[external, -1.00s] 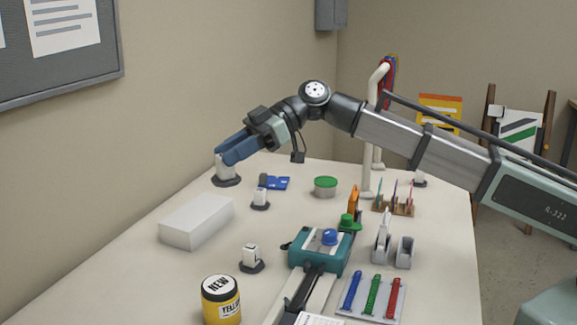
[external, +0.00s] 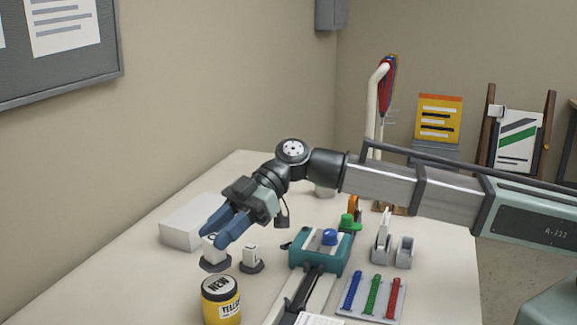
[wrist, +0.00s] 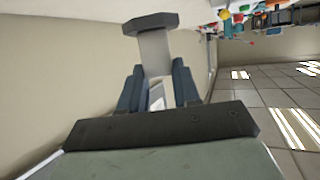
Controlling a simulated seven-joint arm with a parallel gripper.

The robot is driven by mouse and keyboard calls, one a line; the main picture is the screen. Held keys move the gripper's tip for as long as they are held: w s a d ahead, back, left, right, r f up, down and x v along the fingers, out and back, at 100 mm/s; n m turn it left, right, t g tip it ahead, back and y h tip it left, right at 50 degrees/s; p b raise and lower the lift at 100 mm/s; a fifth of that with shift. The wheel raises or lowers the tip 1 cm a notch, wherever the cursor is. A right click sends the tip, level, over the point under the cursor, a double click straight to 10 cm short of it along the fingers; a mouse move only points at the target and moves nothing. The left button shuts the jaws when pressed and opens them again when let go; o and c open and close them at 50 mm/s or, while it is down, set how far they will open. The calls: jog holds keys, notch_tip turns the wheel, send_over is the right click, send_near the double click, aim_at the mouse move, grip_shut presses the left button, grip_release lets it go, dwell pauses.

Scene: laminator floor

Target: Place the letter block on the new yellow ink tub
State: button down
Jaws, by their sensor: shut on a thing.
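My gripper (external: 216,234) is shut on a white letter block (external: 211,249) with a dark grey, flat base. The block also shows between the fingers in the wrist view (wrist: 155,52), its dark base outermost. In the external view it hangs base down, just above the new yellow ink tub (external: 222,306) in the picture and apart from it.
Another white block on a dark base (external: 251,259) stands just right of the held one. A white box (external: 186,226) lies behind my gripper. A teal machine (external: 319,251) and a tray of coloured sticks (external: 372,296) are to the right. The table left of the tub is clear.

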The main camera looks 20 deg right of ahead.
aim_at(223, 252)
jog(key=shift+f, duration=2.2)
jog(key=shift+f, duration=0.15)
jog(key=c, duration=0.8)
grip_release()
jog(key=v, duration=1.2)
